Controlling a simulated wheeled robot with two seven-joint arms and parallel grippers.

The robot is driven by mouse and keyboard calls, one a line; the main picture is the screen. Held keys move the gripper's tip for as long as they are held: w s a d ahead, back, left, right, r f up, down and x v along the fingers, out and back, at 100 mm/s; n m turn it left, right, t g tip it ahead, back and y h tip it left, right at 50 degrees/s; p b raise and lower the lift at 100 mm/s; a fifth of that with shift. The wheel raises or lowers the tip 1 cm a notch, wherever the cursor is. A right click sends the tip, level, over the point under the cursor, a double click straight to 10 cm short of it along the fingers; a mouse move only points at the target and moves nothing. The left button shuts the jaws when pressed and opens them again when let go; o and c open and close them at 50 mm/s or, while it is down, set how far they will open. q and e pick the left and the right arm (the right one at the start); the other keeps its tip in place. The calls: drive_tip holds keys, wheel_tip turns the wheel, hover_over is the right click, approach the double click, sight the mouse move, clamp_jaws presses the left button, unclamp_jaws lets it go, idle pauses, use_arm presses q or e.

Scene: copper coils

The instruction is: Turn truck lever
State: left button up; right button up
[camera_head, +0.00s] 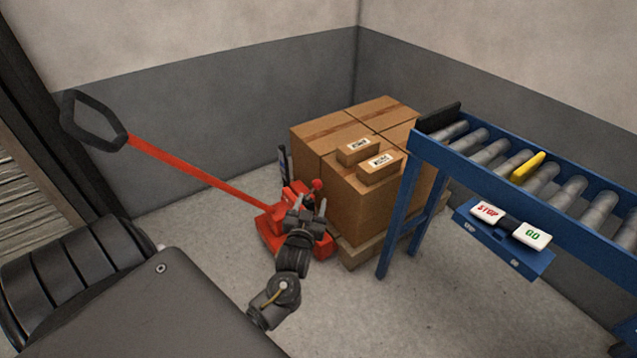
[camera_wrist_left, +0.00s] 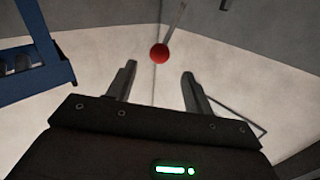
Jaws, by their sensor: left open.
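The red hand truck (camera_head: 268,222) stands on the floor in front of the stacked boxes. Its long red handle bar (camera_head: 190,170) slants up left to a black loop grip (camera_head: 92,122). The lever's small red ball knob (camera_head: 318,185) shows near the truck's body; in the left wrist view the red knob (camera_wrist_left: 159,53) lies just past the fingertips, between their lines. My left gripper (camera_head: 312,205) is open and empty beside the knob; in the wrist view its two fingers (camera_wrist_left: 159,75) are spread apart. The arm hides part of the truck body. My right gripper is not in view.
Brown boxes (camera_head: 365,215) on a pallet (camera_head: 362,254) stand right behind the truck. A blue roller conveyor (camera_head: 385,245) with STOP (camera_head: 487,211) and GO (camera_head: 532,236) buttons is at the right. Grey walls close in behind. Floor is clear left of the truck.

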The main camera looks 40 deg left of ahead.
sight(318, 183)
use_arm(q)
drive_tip(key=b+x, duration=0.1)
drive_tip(key=x, duration=0.8)
drive_tip(key=shift+w+a, duration=0.1)
drive_tip(key=shift+w, duration=0.15)
drive_tip(key=shift+w+a, duration=0.25)
drive_tip(key=shift+w, duration=0.15)
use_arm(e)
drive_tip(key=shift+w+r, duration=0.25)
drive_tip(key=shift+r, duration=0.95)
use_arm(q)
drive_tip(key=c, duration=0.4)
clamp_jaws()
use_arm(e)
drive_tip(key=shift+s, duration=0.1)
